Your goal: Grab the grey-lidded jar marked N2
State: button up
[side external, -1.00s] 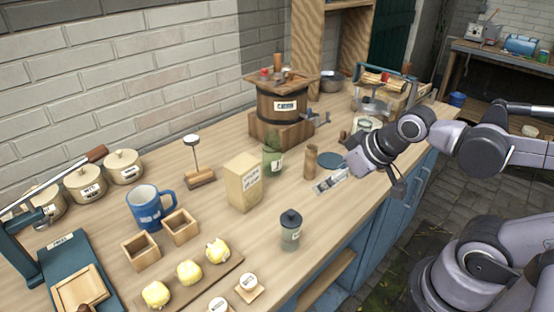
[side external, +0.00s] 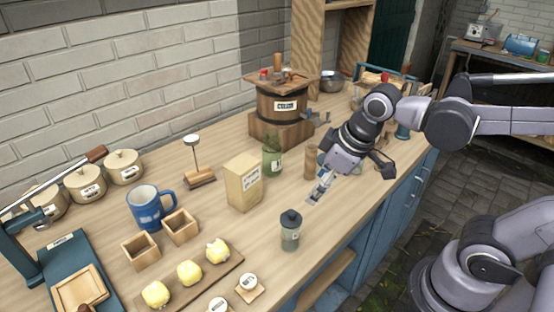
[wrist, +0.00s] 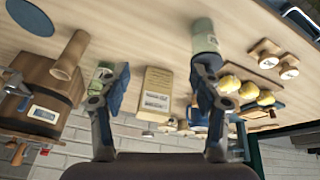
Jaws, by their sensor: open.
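A greenish jar with a dark grey-blue lid (side external: 290,230) stands upright near the front edge of the counter in the side view. Its label is too small to read. In the wrist view the same jar (wrist: 204,38) appears upside down, its lower end partly behind the right finger. A second green jar (side external: 272,160) stands farther back, beside the carton; it shows behind the left finger in the wrist view (wrist: 101,73). My gripper (side external: 322,182) is open and empty, to the right of both jars and apart from the lidded one. Its spread fingers (wrist: 160,90) frame the carton.
A tan carton (side external: 243,182) stands between the jars and the blue mug (side external: 147,207). A wooden cylinder (side external: 311,162) is close to my gripper. The wooden churn (side external: 281,105) stands behind. Bare counter lies around the lidded jar's right side.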

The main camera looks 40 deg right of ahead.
aim_at(292, 214)
jog(key=a+n+g, duration=0.1)
jog(key=a+n, duration=0.1)
jog(key=a+n+g, duration=0.1)
jog(key=a+n, duration=0.1)
jog(key=a+n+g, duration=0.1)
jog(key=a+n, duration=0.1)
jog(key=shift+w+a+f+g, duration=0.15)
jog(key=shift+w+g, duration=0.15)
jog(key=shift+w, duration=0.1)
jog(key=shift+a+f+n+g+h, duration=0.15)
jog(key=shift+a+n+g, duration=0.15)
jog(key=shift+n, duration=0.2)
jog(key=shift+a+f+n+g+h, duration=0.1)
jog(key=shift+a+n+g+h, duration=0.1)
jog(key=shift+a+n, duration=0.25)
jog(key=shift+f, duration=2.65)
jog(key=shift+w+d+f, duration=0.1)
jog(key=shift+w+f, duration=0.1)
jog(key=shift+f, duration=0.75)
jog(key=shift+w+d+f, duration=0.1)
jog(key=shift+w+f, duration=0.05)
jog(key=shift+f, duration=1.55)
jog(key=shift+c, duration=0.3)
jog(key=c, duration=1.3)
